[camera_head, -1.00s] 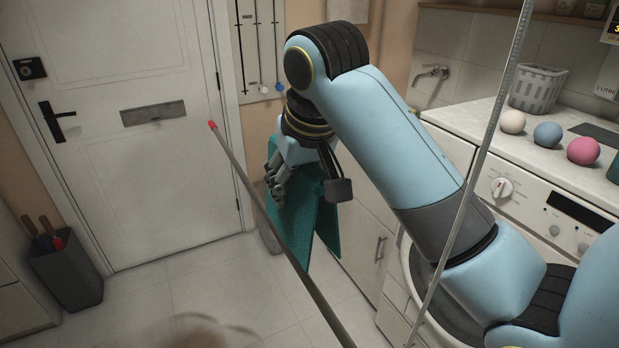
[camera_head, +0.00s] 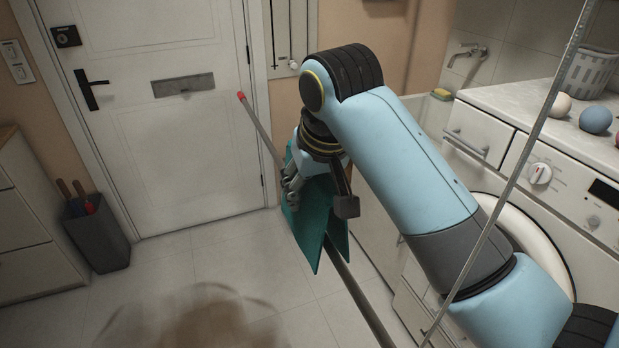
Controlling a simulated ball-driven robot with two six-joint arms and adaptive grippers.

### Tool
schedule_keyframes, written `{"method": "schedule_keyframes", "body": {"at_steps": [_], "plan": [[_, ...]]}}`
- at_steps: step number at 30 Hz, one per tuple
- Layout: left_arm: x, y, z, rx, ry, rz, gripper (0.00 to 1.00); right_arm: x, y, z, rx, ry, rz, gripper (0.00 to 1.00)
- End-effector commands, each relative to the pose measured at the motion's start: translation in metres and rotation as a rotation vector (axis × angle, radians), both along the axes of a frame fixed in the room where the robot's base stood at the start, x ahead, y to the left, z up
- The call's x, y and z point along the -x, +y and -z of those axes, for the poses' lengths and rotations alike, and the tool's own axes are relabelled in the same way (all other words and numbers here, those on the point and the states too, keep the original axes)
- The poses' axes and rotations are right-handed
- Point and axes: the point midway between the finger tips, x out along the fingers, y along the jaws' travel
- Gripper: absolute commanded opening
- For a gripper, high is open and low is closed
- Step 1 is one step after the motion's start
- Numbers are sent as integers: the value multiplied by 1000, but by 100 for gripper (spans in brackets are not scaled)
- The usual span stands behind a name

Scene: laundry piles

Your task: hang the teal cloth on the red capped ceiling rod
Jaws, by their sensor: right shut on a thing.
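The teal cloth (camera_head: 312,222) hangs folded from my right gripper (camera_head: 292,193), which is shut on it near the middle of the view. The red capped ceiling rod (camera_head: 262,137) slants from its red tip (camera_head: 240,96), left of the gripper, down to the lower right. The cloth and gripper cover the middle of the rod. I cannot tell whether the cloth touches the rod. My left gripper is not in view.
A white door (camera_head: 150,130) stands behind on the left, with a dark bin (camera_head: 97,238) beside it. A washing machine (camera_head: 530,165) stands on the right. A thin pale rod (camera_head: 512,185) crosses in front of my right arm.

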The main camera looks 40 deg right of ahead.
Motion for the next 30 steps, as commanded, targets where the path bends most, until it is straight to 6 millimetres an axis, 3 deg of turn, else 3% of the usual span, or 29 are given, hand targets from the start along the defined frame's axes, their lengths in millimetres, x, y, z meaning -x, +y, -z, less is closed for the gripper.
{"method": "schedule_keyframes", "body": {"at_steps": [21, 30], "plan": [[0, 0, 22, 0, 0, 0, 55, 0, 0, 64, 0, 0, 1, 5], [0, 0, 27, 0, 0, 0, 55, 0, 0, 77, -1, -1, 1, 5]]}}
